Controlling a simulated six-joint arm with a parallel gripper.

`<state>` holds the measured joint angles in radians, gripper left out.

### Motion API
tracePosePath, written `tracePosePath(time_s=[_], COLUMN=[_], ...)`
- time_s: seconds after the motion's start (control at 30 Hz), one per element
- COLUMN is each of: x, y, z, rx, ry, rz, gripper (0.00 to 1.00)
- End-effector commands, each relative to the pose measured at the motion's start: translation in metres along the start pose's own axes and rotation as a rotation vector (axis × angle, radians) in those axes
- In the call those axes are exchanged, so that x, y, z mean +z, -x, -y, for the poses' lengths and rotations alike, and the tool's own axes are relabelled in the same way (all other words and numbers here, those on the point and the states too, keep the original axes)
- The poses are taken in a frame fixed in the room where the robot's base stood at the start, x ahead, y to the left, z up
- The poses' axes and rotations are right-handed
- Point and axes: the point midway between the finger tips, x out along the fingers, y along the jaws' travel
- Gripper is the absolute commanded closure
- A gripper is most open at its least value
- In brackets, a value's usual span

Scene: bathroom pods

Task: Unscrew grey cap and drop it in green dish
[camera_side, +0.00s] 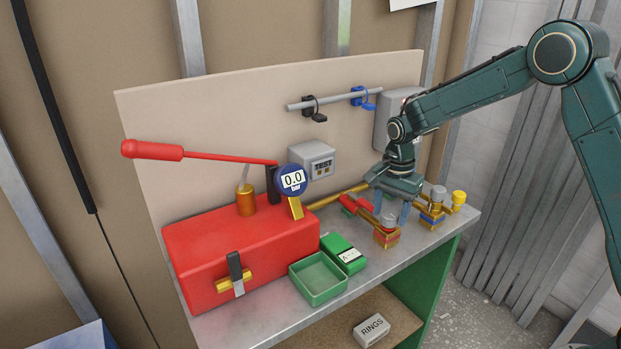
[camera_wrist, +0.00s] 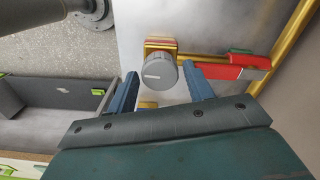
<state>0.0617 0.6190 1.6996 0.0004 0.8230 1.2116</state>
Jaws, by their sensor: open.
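A grey cap (camera_side: 389,219) sits on a brass fitting with coloured bands near the front of the bench. My gripper (camera_side: 391,214) points down above this fitting with its fingers apart. In the wrist view the cap (camera_wrist: 160,70), with a white line on its top, lies between my two open fingertips (camera_wrist: 160,72). I cannot tell whether the fingers touch it. A second grey cap (camera_side: 438,192) tops a fitting to the right. The green dish (camera_side: 341,293) is empty and stands at the bench's front edge, left of my gripper.
A red-handled valve (camera_side: 356,205) is close to the left of the cap. A yellow cap (camera_side: 459,197) stands at right. A green box (camera_side: 344,252) lies beside the dish. A red pump box (camera_side: 225,255) with a gauge (camera_side: 291,180) fills the left. A backboard (camera_side: 215,130) stands behind.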

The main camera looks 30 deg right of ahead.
Motion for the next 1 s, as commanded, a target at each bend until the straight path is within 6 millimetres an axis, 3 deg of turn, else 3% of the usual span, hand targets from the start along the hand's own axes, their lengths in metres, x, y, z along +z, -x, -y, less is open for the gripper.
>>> tracePosePath(time_s=[0.53, 0.8, 0.83, 1.0], x=[0.0, 0.0, 0.0, 0.0], y=[0.0, 0.0, 0.0, 0.0], z=[0.0, 0.0, 0.0, 0.0], rx=[0.0, 0.0, 0.0, 0.0], ry=[-0.276, -0.299, -0.299, -0.298], rz=[0.0, 0.0, 0.0, 0.0], gripper=[0.48, 0.48, 0.5, 0.84])
